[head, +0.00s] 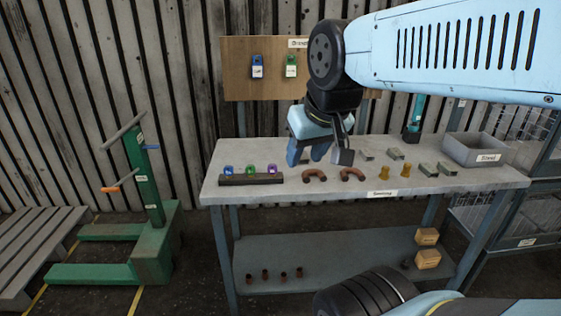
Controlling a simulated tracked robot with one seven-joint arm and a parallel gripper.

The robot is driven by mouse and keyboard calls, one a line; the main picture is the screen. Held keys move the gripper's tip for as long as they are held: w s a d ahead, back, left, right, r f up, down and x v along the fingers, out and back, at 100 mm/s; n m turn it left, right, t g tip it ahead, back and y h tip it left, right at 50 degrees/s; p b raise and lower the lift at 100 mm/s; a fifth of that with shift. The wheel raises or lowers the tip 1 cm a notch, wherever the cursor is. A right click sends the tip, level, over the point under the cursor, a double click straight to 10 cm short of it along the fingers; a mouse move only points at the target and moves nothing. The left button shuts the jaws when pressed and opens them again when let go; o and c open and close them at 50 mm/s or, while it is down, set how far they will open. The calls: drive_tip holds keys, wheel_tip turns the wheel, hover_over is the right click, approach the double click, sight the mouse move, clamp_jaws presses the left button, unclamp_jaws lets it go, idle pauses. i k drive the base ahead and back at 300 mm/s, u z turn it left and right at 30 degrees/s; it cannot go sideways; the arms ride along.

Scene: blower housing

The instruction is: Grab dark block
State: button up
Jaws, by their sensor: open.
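A long dark block (251,180) lies on the front left of the workbench top (420,188). Three small coloured pieces, blue (228,170), green (250,170) and purple (272,169), stand along it. My gripper (320,159) is above the bench, to the right of the dark block in the picture, with its fingers pointing down. Its jaws are apart and nothing shows between them. I cannot tell its exact height above the bench top.
Two brown curved pieces (314,175) (352,174), yellow pieces (384,172) and flat grey-green pieces lie on the bench. A grey bin (474,149) stands at the right. Small boxes (427,259) sit on the lower shelf (320,265). A green stand (150,190) is at the left.

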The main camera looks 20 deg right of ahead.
sight(304, 156)
drive_tip(key=z, duration=0.2)
drive_tip(key=i, duration=0.9)
drive_tip(key=u, duration=0.1)
